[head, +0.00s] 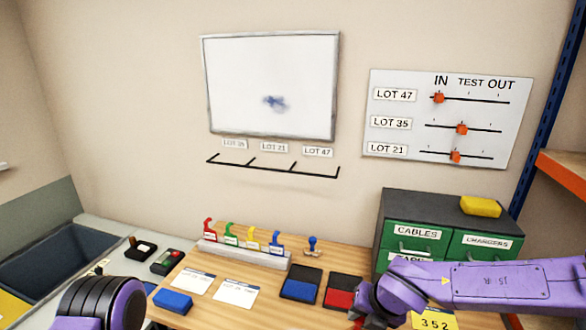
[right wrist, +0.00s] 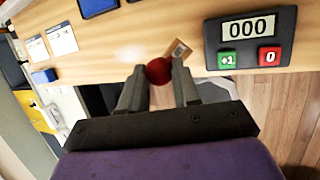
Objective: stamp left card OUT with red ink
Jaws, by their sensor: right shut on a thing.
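Two white printed cards lie side by side on the wooden table: the left card (head: 193,281) and the right card (head: 236,292). An open red ink pad (head: 339,298) lies right of an open blue ink pad (head: 298,291). A blue-handled stamp (head: 313,246) stands upright behind the pads. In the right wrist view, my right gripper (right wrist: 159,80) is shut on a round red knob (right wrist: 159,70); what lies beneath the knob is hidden. The left card (right wrist: 37,48) also shows there, away to the left. My left gripper is out of view; only part of that arm shows.
A blue block (head: 173,301) lies in front of the left card. A rack (head: 240,254) with several coloured hooks stands behind the cards. A counter reading 000 (right wrist: 250,38) and a small tan tagged thing (right wrist: 178,50) lie near the gripper. Green drawers (head: 415,241) stand at right.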

